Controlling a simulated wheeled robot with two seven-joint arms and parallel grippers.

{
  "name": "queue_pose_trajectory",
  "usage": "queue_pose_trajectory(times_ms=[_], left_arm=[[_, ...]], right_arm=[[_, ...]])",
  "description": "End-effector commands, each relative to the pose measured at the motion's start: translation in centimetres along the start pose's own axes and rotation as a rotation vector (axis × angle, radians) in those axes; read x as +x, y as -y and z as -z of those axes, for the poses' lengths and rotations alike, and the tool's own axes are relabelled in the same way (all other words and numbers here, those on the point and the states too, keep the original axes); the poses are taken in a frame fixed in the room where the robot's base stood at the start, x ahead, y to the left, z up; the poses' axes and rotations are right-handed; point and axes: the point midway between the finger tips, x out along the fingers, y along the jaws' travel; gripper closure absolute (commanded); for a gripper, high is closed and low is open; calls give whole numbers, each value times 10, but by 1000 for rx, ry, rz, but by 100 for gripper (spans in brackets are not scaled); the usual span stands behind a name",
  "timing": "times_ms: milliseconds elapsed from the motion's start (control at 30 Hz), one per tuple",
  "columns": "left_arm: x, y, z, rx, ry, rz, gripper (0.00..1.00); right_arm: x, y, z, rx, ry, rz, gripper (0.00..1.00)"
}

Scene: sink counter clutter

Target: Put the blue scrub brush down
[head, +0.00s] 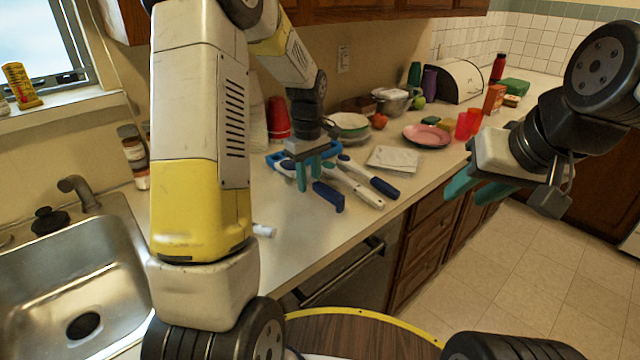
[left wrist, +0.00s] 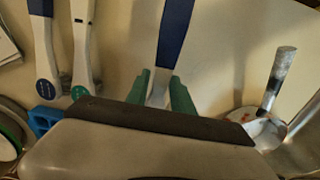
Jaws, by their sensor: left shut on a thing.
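The blue scrub brush (head: 328,197) has a dark blue handle and lies across the counter side of my left gripper (head: 308,172). In the left wrist view its blue handle (left wrist: 175,32) runs up from between the teal fingers of the left gripper (left wrist: 162,90), which are shut on its pale neck. The brush head is hidden behind the gripper body. The handle is low over the counter; I cannot tell if it touches. My right gripper (head: 478,190) is open and empty, out over the floor beyond the counter edge.
A white tile (head: 394,159), a pink plate (head: 427,136) and a bowl (head: 349,125) stand further right. A metal handle (left wrist: 279,78) shows at right. The sink (head: 75,275) is left.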

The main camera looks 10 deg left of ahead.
Motion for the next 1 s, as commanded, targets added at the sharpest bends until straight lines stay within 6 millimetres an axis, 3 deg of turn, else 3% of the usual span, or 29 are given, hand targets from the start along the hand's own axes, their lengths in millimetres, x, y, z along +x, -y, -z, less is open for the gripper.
queue_pose_trajectory(times_ms=[400, 767, 800, 900, 1000], left_arm=[[45, 0, 0, 0, 2, 1, 100], [50, 0, 0, 0, 0, 0, 100], [50, 0, 0, 0, 0, 0, 68], [50, 0, 0, 0, 0, 0, 50], [50, 0, 0, 0, 0, -1, 50]], right_arm=[[0, 0, 0, 0, 0, 0, 64], [0, 0, 0, 0, 1, 0, 64], [0, 0, 0, 0, 1, 0, 64], [0, 0, 0, 0, 0, 0, 64], [0, 0, 0, 0, 0, 0, 64]])
